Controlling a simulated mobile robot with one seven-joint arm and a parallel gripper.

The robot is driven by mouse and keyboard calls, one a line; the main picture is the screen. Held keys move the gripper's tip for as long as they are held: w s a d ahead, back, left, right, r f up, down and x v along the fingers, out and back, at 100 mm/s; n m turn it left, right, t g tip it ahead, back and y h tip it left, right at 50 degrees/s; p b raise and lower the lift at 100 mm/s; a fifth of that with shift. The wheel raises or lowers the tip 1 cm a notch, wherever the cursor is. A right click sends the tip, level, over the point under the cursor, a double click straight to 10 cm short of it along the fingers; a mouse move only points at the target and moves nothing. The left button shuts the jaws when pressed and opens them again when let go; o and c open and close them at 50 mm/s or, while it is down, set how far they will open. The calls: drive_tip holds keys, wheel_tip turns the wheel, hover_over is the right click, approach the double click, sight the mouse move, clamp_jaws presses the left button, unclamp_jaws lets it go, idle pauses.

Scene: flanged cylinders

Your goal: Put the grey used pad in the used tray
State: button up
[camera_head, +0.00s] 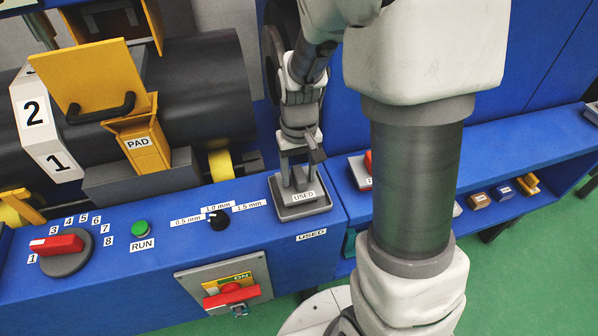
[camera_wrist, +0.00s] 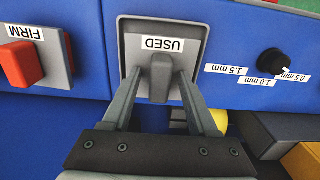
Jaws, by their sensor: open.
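The grey used pad (camera_wrist: 160,86) is a small grey block, within the rim of the used tray in the wrist view. The used tray (camera_wrist: 196,30) is a square grey tray with a USED label; in the head view the tray (camera_head: 302,212) sits at the right end of the blue bench top. My gripper (camera_wrist: 160,74) is open, with one finger on each side of the pad and a visible gap to it.
A thickness dial (camera_head: 218,220), green RUN button (camera_head: 140,228) and red selector (camera_head: 57,244) are on the bench. A yellow PAD holder (camera_head: 145,150) stands by the dark roller.

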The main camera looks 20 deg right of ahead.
sight(299, 174)
wheel_tip(299, 174, up, 13)
drive_tip(key=p, duration=0.2)
drive_tip(key=s+r+t, duration=0.5)
drive_tip(key=s+r, duration=0.4)
drive_tip(key=s, duration=0.5)
drive_tip(key=shift+t, duration=0.3)
